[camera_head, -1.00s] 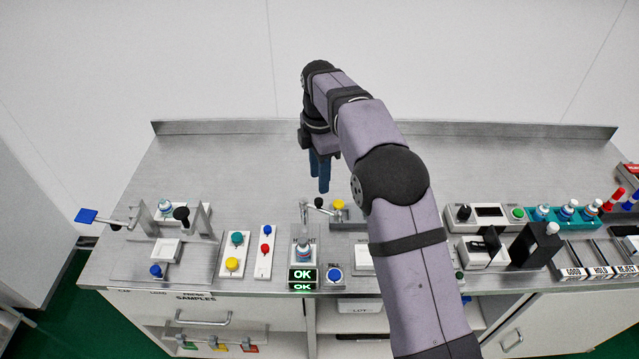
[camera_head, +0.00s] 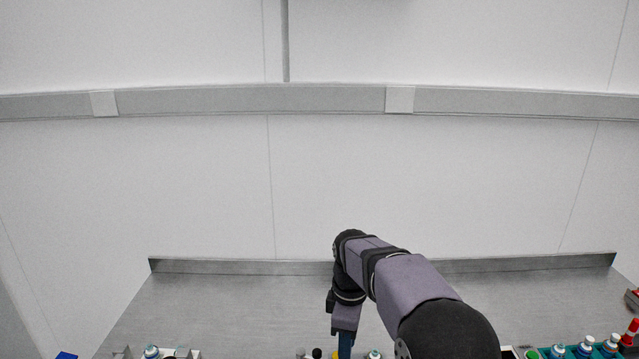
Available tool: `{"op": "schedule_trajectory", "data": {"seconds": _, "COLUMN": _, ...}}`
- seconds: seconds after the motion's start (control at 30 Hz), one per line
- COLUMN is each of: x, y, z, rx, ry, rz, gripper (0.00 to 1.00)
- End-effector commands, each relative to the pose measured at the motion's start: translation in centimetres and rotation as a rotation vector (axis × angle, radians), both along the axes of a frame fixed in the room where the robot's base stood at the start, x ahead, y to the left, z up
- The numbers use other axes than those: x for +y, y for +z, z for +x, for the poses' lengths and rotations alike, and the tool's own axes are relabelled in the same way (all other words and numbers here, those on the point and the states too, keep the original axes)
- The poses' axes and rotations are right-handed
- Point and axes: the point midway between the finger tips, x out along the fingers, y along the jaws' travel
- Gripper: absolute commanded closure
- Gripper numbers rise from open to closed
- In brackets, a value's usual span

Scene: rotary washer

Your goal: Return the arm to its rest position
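My gripper (camera_head: 345,346) hangs over the bench at the lower middle of the head view, at the end of my bent arm. Nothing shows held in the visible part. The top of a capped vial (camera_head: 374,354) shows just right of the fingers; whether they touch cannot be told.
The grey bench top (camera_head: 230,300) is bare behind the fixtures, up to its low back ledge (camera_head: 220,266). A vial (camera_head: 151,352) shows at lower left. Several capped vials (camera_head: 585,345) and a red-topped item (camera_head: 632,330) show at lower right. A wall rail (camera_head: 250,99) runs above.

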Motion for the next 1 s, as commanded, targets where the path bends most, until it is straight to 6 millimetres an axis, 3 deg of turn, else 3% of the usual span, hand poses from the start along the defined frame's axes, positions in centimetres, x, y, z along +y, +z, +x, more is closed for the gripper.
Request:
{"op": "schedule_trajectory", "data": {"seconds": 0.3, "x": -5.4, "y": -1.8, "z": -10.0, "rx": -0.001, "ry": -0.612, "rz": 0.002, "gripper": 0.63}}
{"op": "schedule_trajectory", "data": {"seconds": 0.6, "x": -8.3, "y": -4.9, "z": -19.8, "rx": 0.0, "ry": -1.109, "rz": 0.003, "gripper": 0.63}}
{"op": "schedule_trajectory", "data": {"seconds": 0.8, "x": -8.9, "y": -6.2, "z": -23.3, "rx": 0.001, "ry": -1.277, "rz": 0.002, "gripper": 0.63}}
{"op": "schedule_trajectory", "data": {"seconds": 1.0, "x": -9.0, "y": -6.5, "z": -24.1, "rx": 0.001, "ry": -1.319, "rz": 0.002, "gripper": 0.63}}
